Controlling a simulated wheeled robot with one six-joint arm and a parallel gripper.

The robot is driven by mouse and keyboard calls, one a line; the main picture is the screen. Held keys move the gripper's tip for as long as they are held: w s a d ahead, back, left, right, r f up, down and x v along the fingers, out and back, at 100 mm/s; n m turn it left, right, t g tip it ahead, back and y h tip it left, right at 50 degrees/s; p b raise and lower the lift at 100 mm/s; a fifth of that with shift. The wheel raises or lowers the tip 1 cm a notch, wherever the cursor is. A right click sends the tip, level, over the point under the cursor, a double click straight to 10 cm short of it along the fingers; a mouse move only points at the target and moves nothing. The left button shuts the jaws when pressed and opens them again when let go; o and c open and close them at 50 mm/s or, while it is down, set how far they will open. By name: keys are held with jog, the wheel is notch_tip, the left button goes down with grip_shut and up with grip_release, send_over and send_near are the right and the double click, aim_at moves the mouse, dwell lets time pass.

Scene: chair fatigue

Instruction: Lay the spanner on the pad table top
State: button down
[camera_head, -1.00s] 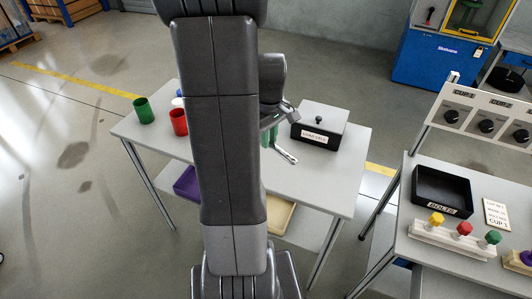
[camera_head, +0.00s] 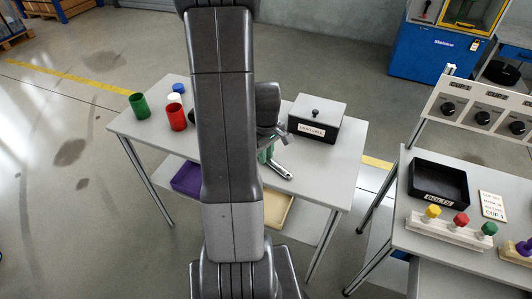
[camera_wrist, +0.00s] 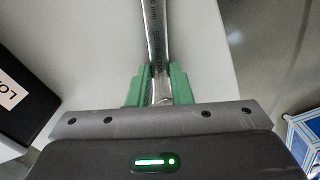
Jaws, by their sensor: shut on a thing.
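The silver spanner (camera_head: 282,171) is in my gripper (camera_head: 265,153), over the grey table top (camera_head: 325,178) in the head view. In the wrist view the spanner (camera_wrist: 156,38) runs straight out from between the green fingers of my gripper (camera_wrist: 158,85), which are shut on its near end. The table top fills much of the wrist view behind it. The spanner's far end lies outside the wrist view. I cannot tell whether the spanner touches the table top. My arm hides part of the table in the head view.
A black-and-grey load cell box (camera_head: 315,119) stands right of my gripper. Green (camera_head: 139,105), red (camera_head: 177,117) and blue-and-white (camera_head: 175,96) cups stand at the table's left. A purple tray (camera_head: 187,178) is on the lower shelf. A second table (camera_head: 410,220) stands at right.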

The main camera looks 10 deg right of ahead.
jog(key=shift+f, duration=0.2)
jog(key=c, duration=1.3)
grip_release()
jog(key=shift+r, duration=0.1)
notch_tip(320, 180, up, 12)
jog(key=shift+r+p, duration=0.15)
jog(key=shift+p, duration=0.2)
notch_tip(320, 180, down, 12)
jog(key=shift+f+b, duration=0.2)
jog(key=shift+b, duration=0.2)
jog(key=shift+r, duration=1.4)
